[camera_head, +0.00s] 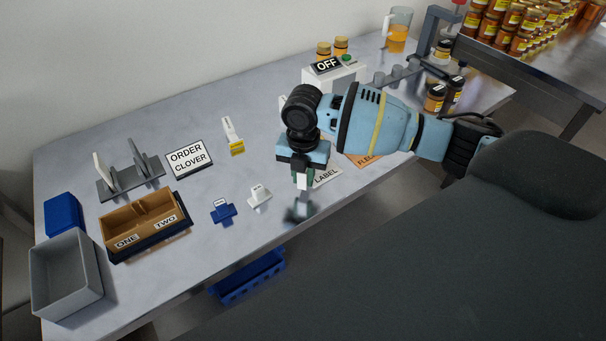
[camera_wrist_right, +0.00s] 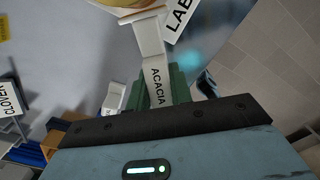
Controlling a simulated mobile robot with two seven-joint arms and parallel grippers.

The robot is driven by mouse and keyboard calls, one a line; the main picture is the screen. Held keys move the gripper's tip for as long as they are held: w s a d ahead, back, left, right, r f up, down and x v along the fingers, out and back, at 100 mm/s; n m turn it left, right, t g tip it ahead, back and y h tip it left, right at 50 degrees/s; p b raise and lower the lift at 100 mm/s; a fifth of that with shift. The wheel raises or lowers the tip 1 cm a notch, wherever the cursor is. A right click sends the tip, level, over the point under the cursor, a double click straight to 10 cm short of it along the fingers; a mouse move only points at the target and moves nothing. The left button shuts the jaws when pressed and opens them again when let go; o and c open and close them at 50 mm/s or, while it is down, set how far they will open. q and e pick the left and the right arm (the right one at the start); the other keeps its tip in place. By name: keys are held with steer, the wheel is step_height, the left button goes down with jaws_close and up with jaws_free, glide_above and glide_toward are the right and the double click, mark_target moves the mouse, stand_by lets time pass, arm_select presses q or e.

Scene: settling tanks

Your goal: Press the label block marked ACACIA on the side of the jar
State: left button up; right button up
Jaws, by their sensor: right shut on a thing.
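My right gripper (camera_head: 301,182) is over the front middle of the table, pointing down. In the right wrist view its green fingers (camera_wrist_right: 166,92) are shut on a white label block marked ACACIA (camera_wrist_right: 158,84). A small white part of the block shows below the fingers in the head view. A pale stem and a round yellowish thing (camera_wrist_right: 130,4) show at the top of the wrist view, cut by the frame; I cannot tell if it is the jar or if the block touches it. The LABEL sign (camera_head: 327,178) lies beside the gripper. My left gripper is not in view.
An ORDER CLOVER sign (camera_head: 188,158), a white block (camera_head: 259,196) and a blue block (camera_head: 223,212) lie left of the gripper. The ONE/TWO tray (camera_head: 183,226) and a grey bin (camera_head: 65,275) are further left.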

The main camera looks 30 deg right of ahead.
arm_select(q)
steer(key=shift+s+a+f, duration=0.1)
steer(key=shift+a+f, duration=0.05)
arm_select(e)
steer(key=shift+w+d, duration=0.3)
steer(key=shift+w, duration=0.05)
stand_by(0.5)
stand_by(0.6)
steer(key=shift+d, duration=0.1)
stand_by(0.8)
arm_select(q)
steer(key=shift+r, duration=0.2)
arm_select(e)
steer(key=shift+s+a+r+p, duration=0.2)
steer(key=shift+s+a+p, duration=0.3)
steer(key=shift+s+a, duration=0.3)
steer(key=shift+s+a+f, duration=0.1)
steer(key=shift+s+a, duration=0.55)
steer(key=shift+a, duration=0.1)
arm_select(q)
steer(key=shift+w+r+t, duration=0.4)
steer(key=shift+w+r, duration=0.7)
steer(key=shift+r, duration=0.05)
arm_select(e)
steer(key=shift+s+a, duration=0.65)
steer(key=shift+a, duration=0.05)
steer(key=shift+a, duration=0.1)
